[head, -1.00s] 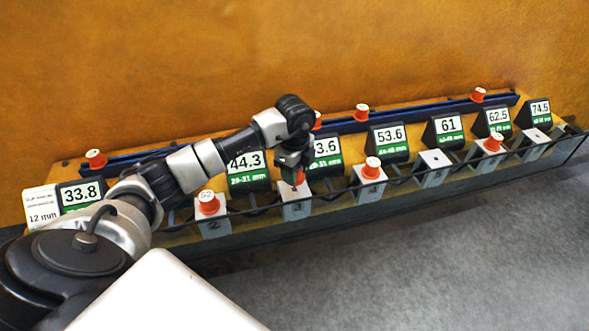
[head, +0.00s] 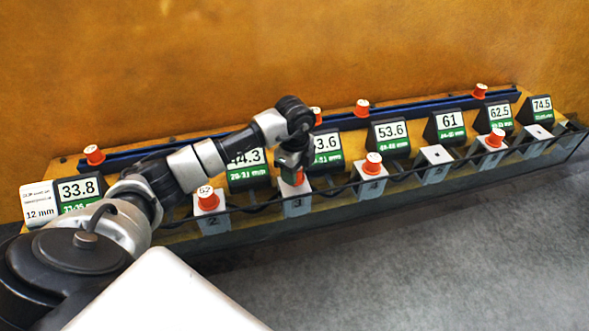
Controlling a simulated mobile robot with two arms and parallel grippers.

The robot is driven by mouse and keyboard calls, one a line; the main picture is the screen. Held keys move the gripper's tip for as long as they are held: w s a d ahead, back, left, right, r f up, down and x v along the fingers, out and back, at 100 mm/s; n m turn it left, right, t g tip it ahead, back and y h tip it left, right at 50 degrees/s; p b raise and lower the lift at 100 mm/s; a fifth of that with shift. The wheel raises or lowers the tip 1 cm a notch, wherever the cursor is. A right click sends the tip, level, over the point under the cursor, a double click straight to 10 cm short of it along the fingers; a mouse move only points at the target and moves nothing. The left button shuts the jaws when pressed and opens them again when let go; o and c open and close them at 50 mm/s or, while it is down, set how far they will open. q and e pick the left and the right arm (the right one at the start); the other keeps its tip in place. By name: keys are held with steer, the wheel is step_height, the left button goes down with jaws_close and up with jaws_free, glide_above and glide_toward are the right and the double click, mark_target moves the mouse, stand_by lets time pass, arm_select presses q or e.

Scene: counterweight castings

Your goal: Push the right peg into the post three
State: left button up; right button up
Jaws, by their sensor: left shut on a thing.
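Post three (head: 296,208) is a pale block marked 3 in the front row. My left gripper (head: 294,172) points down over it, shut on an orange peg (head: 298,179). The peg is at the top of post three; the gripper hides most of it, so I cannot tell how deep it sits. My right gripper is not in view.
Orange pegs stand on post two (head: 213,225), post four (head: 371,188) and a post further right (head: 491,158). Post five (head: 434,172) is bare. Several number displays (head: 388,138) stand behind, with pegs along a blue rail (head: 420,106). A dark bar (head: 340,190) runs before the posts.

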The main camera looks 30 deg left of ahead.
arm_select(q)
steer(key=shift+f+b, duration=0.8)
steer(key=shift+f, duration=0.5)
steer(key=o, duration=1)
step_height(320, 180, up, 10)
steer(key=shift+f+b, duration=0.1)
steer(key=shift+b, duration=1.1)
steer(key=shift+r, duration=0.5)
